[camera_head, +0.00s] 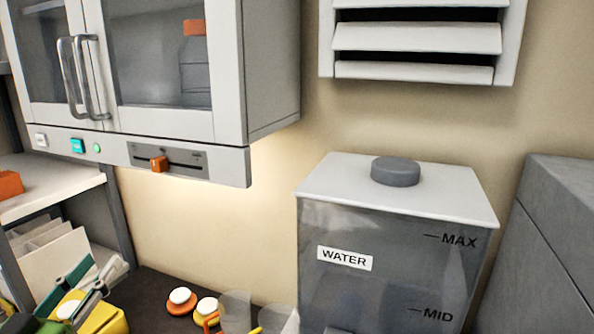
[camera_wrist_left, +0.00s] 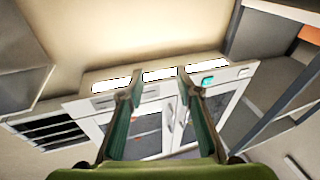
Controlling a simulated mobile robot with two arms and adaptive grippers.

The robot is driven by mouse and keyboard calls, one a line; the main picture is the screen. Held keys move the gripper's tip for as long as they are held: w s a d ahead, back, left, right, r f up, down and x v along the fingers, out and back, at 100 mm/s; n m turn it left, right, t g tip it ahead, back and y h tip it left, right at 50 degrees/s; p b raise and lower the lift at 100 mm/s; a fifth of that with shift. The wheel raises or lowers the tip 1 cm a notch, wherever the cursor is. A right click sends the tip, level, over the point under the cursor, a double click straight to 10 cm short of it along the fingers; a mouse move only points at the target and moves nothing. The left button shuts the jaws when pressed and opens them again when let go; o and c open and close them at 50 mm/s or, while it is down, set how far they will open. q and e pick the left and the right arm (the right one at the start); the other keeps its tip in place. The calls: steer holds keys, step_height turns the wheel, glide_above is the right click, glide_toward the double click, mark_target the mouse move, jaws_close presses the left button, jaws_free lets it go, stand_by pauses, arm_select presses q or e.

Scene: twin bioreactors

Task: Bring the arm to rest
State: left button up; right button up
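My left gripper (camera_head: 97,273) shows at the lower left of the head view, raised in front of the shelf and the counter. In the left wrist view its two green-grey fingers (camera_wrist_left: 159,88) stand apart with nothing between them. The fingers point toward the underside of the wall cabinet (camera_head: 160,115), which shows upside down in the wrist view (camera_wrist_left: 150,127). No contact with the cabinet shows. My right gripper is not in view.
A water tank (camera_head: 385,255) stands right of centre under a vent (camera_head: 415,38), beside a grey box (camera_head: 550,240). Orange-and-white round items (camera_head: 182,298) and a clear cup (camera_head: 236,312) stand on the dark counter (camera_head: 148,305). An open shelf (camera_head: 60,187) is at left.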

arm_select(q)
steer(key=s+f+n+g+y, duration=0.1)
steer(key=s+f+g+y, duration=0.2)
steer(key=f, duration=0.9)
steer(key=s+f+n+g, duration=0.1)
steer(key=s+f+g, duration=0.3)
steer(key=f, duration=0.8)
steer(key=s+d+f+m+g+h, duration=0.35)
steer(key=s+d+f+g, duration=0.55)
steer(key=s+d+f, duration=0.55)
step_height(320, 180, down, 26)
steer(key=s+f+g+b, duration=0.1)
steer(key=g, duration=0.1)
steer(key=s+a+f+m+y+b, duration=0.1)
steer(key=s+a+f, duration=0.1)
steer(key=s+f, duration=1.5)
steer(key=shift+s+a+f+g, duration=0.25)
steer(key=shift+s+a+g, duration=0.15)
